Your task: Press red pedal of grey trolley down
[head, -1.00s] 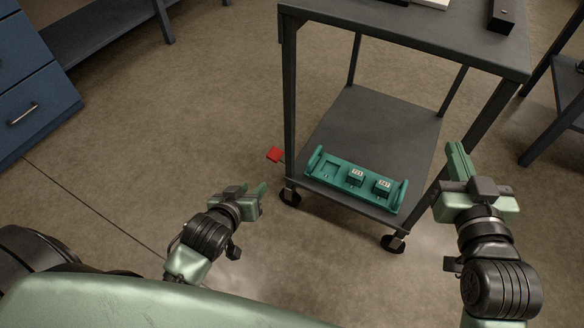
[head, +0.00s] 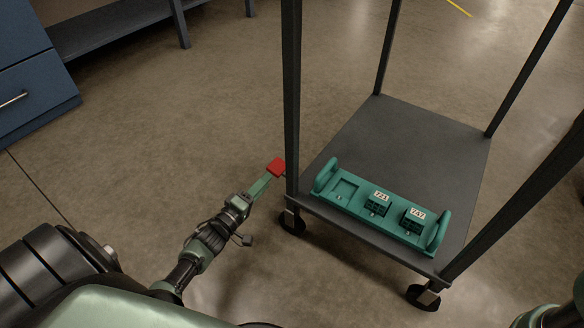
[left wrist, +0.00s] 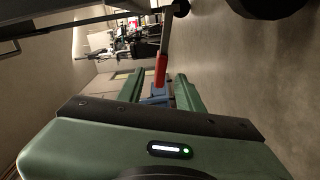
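The grey trolley's lower shelf (head: 410,140) and legs fill the right of the head view. The red pedal (head: 276,167) sticks out low on its left side, by the near left leg. My left gripper (head: 262,184) reaches toward it from the lower left, its fingertips at the pedal's near edge. In the left wrist view the fingers (left wrist: 158,88) are apart, and the red pedal (left wrist: 160,69) shows in line with the gap between them. I cannot tell whether they touch it. Only a green part of my right arm shows at the bottom right corner; its fingers are out of view.
A teal tray (head: 330,190) with two numbered blocks, 721 (head: 378,204) and 747 (head: 413,221), sits on the lower shelf. Black castors (head: 292,222) stand under the trolley. A blue drawer cabinet (head: 30,80) is at the far left. The floor left of the trolley is clear.

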